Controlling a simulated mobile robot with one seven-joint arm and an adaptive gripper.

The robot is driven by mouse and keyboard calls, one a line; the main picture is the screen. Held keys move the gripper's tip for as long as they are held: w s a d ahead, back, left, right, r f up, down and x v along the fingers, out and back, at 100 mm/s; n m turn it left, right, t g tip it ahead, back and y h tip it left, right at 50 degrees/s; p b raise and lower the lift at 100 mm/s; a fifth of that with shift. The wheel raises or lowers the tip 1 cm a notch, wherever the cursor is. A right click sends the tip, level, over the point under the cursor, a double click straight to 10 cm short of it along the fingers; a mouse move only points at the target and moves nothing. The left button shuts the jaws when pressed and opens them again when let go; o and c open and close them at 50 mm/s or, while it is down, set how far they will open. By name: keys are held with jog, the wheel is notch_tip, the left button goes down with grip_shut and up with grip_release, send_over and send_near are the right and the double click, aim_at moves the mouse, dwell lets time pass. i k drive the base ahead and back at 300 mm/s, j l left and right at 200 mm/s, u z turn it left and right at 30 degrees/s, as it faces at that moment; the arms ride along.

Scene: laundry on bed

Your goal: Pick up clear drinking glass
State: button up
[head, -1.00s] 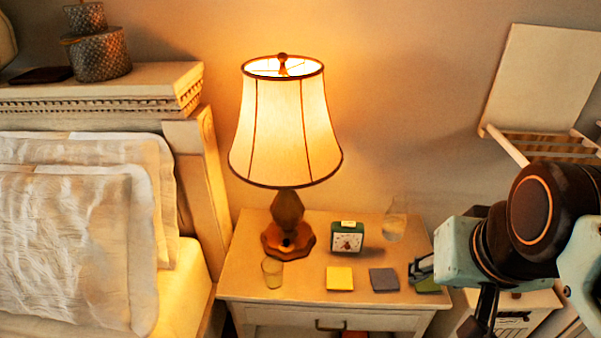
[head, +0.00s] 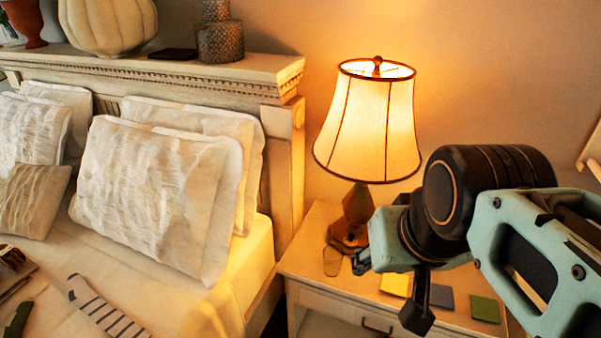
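The clear drinking glass (head: 332,262) stands upright on the nightstand (head: 318,225), near its left edge and in front of the lamp base. My gripper (head: 359,263) is just to the right of the glass in the picture, with its dark fingers pointing left. The fingers appear apart, with nothing seen between them. The glass is not in its grasp. How far the fingertips are from the glass in depth is hard to tell.
The lit lamp (head: 370,120) stands close behind the glass. Yellow (head: 395,284), grey (head: 441,296) and green (head: 484,309) squares lie on the nightstand. The bed with pillows (head: 160,195) and a striped cloth (head: 105,308) is at the left. My arm hides the nightstand's back right.

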aim_at(333, 254)
jog(key=i+l, duration=0.2)
jog(key=i+l+u, duration=0.1)
jog(key=l, duration=0.35)
jog(key=i+l, duration=0.3)
jog(key=u, duration=1.2)
